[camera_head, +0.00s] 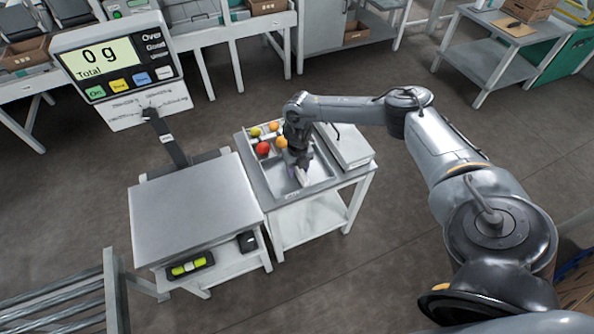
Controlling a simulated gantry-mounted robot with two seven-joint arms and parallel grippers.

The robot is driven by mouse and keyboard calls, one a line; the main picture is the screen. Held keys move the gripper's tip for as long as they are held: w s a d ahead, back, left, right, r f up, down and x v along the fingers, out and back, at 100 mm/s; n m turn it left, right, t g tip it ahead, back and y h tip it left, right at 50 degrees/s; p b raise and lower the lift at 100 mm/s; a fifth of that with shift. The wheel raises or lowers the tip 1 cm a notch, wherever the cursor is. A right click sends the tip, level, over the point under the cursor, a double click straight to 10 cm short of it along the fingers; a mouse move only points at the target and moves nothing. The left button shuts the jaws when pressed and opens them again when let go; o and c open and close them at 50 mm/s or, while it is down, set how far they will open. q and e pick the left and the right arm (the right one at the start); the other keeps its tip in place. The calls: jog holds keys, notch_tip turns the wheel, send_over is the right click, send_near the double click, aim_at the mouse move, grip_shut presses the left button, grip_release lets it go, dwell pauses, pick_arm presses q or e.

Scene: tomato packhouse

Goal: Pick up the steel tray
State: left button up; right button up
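A shallow steel tray (282,182) sits on a small white-legged table in the middle of the view. Red, orange and yellow-green tomatoes (263,148) lie at its back part; the front part looks bare. My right gripper (301,176) points down over the bare front part of the tray. Its fingers are small and dark here, so I cannot tell whether they are open or shut, or whether they touch the tray. The wrist hides part of the tray and some tomatoes. My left gripper is not in view.
A scale with a steel platform (192,205) stands left of the tray table; its display (115,58) reads 0 g. A flat grey slab (345,147) lies right of the tray. A metal rack (60,295) is at lower left.

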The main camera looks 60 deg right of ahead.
grip_shut()
jog(key=shift+r, duration=0.1)
